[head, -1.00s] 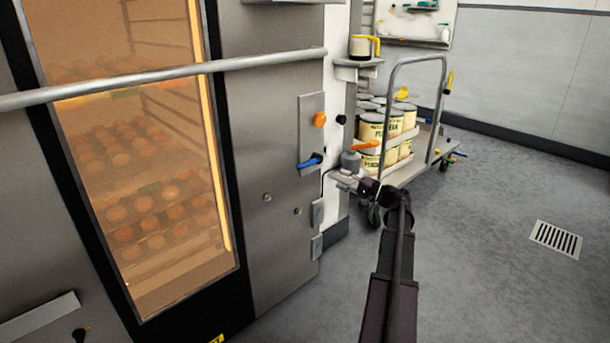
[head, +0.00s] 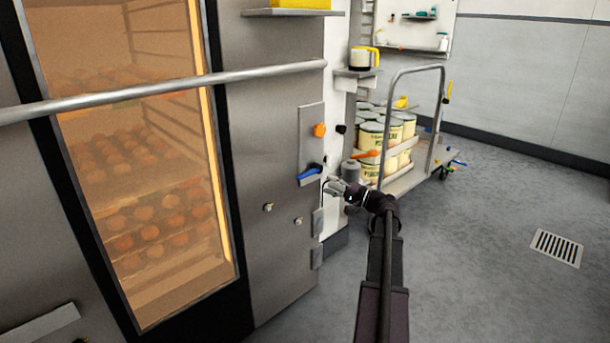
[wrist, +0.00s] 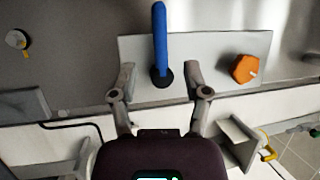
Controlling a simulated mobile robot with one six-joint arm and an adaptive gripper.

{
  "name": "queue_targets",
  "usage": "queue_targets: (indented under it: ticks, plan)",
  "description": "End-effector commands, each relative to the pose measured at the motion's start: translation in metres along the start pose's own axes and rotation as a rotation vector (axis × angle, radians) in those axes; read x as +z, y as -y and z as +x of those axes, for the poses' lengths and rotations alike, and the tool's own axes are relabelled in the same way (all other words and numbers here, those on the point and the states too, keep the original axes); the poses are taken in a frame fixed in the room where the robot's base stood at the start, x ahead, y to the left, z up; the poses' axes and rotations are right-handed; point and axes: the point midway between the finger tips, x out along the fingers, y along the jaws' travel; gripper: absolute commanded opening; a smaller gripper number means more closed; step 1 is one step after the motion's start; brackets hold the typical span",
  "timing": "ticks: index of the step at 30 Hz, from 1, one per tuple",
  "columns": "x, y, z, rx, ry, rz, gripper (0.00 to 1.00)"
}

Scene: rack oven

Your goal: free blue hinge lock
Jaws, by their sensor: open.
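The blue hinge lock (head: 309,174) is a blue lever on a grey plate (head: 311,132) at the oven's right edge. In the wrist view the blue lever (wrist: 160,40) points up from a dark round pivot, ahead of my gripper. My gripper (head: 336,187) is just right of and below the lever in the head view. In the wrist view my gripper (wrist: 160,84) has its two fingers apart, one on each side of the pivot end, with nothing visibly held. Whether a finger touches the lever I cannot tell.
An orange knob (head: 319,130) sits on the same plate above the lever, and a black knob (head: 341,129) is beside it. The oven's long handle bar (head: 160,88) crosses its glass door. A cart (head: 421,160) with several cans stands behind my gripper.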

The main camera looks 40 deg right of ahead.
Motion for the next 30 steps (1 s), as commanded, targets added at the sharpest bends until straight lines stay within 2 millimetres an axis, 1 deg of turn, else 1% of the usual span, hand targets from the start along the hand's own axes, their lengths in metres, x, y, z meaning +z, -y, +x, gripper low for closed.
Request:
queue_targets:
  ticks: [1, 9, 15, 21, 30]
  plan:
    - [0.0, 0.001, 0.009, 0.0, 0.002, 0.001, 0.61]
    - [0.0, 0.001, 0.051, 0.0, 0.001, 0.001, 0.61]
    - [-0.001, 0.001, 0.076, 0.0, 0.001, 0.001, 0.61]
    - [0.0, 0.001, 0.09, 0.0, -0.001, 0.0, 0.61]
    - [0.0, 0.0, 0.093, 0.0, -0.001, 0.0, 0.61]
